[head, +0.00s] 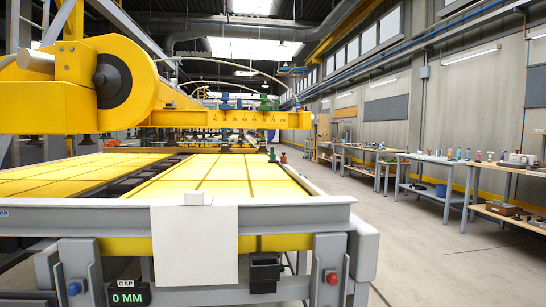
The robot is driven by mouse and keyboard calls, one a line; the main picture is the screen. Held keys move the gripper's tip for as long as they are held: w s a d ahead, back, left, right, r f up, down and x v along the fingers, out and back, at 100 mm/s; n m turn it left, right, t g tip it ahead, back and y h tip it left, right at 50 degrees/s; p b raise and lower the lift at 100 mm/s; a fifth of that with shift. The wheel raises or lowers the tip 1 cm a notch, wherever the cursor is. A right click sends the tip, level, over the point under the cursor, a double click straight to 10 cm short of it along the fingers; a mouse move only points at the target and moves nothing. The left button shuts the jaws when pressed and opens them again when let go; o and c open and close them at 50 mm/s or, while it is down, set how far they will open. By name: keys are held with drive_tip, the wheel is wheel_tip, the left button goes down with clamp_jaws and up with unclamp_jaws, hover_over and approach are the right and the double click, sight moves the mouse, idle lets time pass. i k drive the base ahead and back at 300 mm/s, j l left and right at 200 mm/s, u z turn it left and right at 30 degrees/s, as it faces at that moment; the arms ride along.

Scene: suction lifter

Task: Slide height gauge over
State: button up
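No part in view is plainly marked as a height gauge. A yellow beam (235,119) with a row of printed numbers spans the table at mid-height, with blue and green fittings on top. A small black display (128,294) labelled GAP reads 0 MM at the lower left of the front frame. A blank white plate (195,246) hangs over the grey front rail (290,212), with a small pale block on its top edge. A black open-topped holder (265,272) is fixed right of the plate. My gripper is not in view.
Yellow panels (205,178) lie on the table behind the front rail, with a dark gap between them. A red button (332,278) and a blue button (74,289) sit on the frame. Workbenches with tools (445,160) line the right wall. The right floor aisle is clear.

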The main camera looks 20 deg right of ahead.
sight(273, 157)
drive_tip(key=i+l+z, duration=0.15)
drive_tip(key=l+z, duration=0.25)
drive_tip(key=i+l+z, duration=0.25)
drive_tip(key=l+z, duration=0.15)
drive_tip(key=i+l+z, duration=0.55)
drive_tip(key=z, duration=0.2)
drive_tip(key=i+l+z, duration=0.25)
drive_tip(key=i+z, duration=0.2)
drive_tip(key=i+l+z, duration=0.1)
drive_tip(key=i+z, duration=0.4)
drive_tip(key=i+u, duration=0.4)
drive_tip(key=i, duration=0.15)
drive_tip(key=i+l+u, duration=0.2)
drive_tip(key=i+u, duration=0.2)
drive_tip(key=i, duration=0.15)
drive_tip(key=i+j+u, duration=0.2)
drive_tip(key=i+u, duration=0.2)
drive_tip(key=i, duration=0.15)
drive_tip(key=i+u, duration=0.4)
drive_tip(key=i, duration=0.15)
drive_tip(key=i+l+u, duration=0.15)
drive_tip(key=i+u, duration=0.25)
drive_tip(key=i, duration=0.15)
drive_tip(key=i+u, duration=0.45)
drive_tip(key=i, duration=1.25)
drive_tip(key=i+j+u, duration=0.2)
drive_tip(key=i+j, duration=0.15)
drive_tip(key=i, duration=0.2)
